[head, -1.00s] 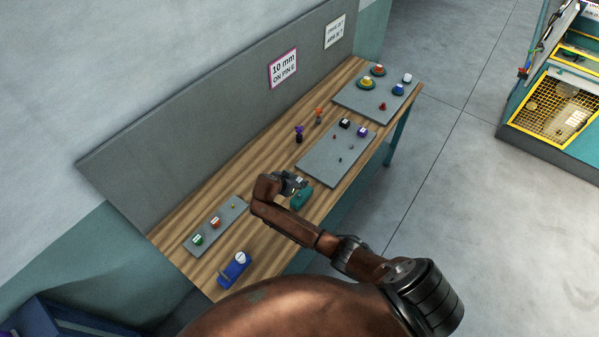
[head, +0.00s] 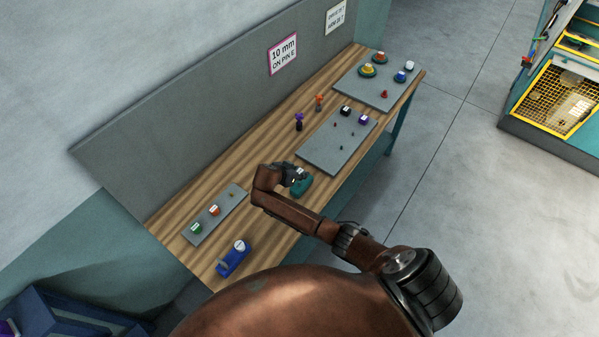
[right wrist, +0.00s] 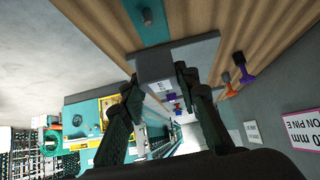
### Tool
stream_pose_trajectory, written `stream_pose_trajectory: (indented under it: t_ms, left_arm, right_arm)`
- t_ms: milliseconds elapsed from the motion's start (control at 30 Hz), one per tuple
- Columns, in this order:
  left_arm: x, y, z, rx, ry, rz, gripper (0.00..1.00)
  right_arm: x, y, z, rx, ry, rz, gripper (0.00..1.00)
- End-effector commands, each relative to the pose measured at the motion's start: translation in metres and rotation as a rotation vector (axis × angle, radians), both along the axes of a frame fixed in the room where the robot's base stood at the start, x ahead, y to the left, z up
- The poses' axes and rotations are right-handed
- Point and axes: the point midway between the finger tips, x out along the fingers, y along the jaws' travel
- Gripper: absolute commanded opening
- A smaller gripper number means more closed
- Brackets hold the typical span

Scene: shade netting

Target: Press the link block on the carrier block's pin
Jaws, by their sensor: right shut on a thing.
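The teal carrier block (head: 303,187) lies on the wooden table near its front edge. In the right wrist view, a teal piece (right wrist: 152,32) with a grey upright pin (right wrist: 147,17) shows at the top and appears to be this block. My left gripper is not in view.
A grey board (head: 335,150) with small pegs and two blocks lies behind the gripper. A second board (head: 208,228) and a blue block (head: 234,260) lie at left. Purple (head: 299,118) and orange (head: 319,101) pieces stand near the back panel (head: 190,120).

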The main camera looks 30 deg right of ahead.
Motion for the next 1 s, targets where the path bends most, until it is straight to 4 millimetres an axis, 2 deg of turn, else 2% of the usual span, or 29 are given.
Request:
stream_pose_trajectory:
  t_ms: [533,1000]
  left_arm:
    - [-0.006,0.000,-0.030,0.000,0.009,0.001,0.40]
    - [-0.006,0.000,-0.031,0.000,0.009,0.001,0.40]
  right_arm:
    - [-0.001,0.002,-0.039,-0.001,0.001,-0.003,0.00]
    - [-0.001,0.002,-0.040,-0.002,0.000,-0.002,0.00]
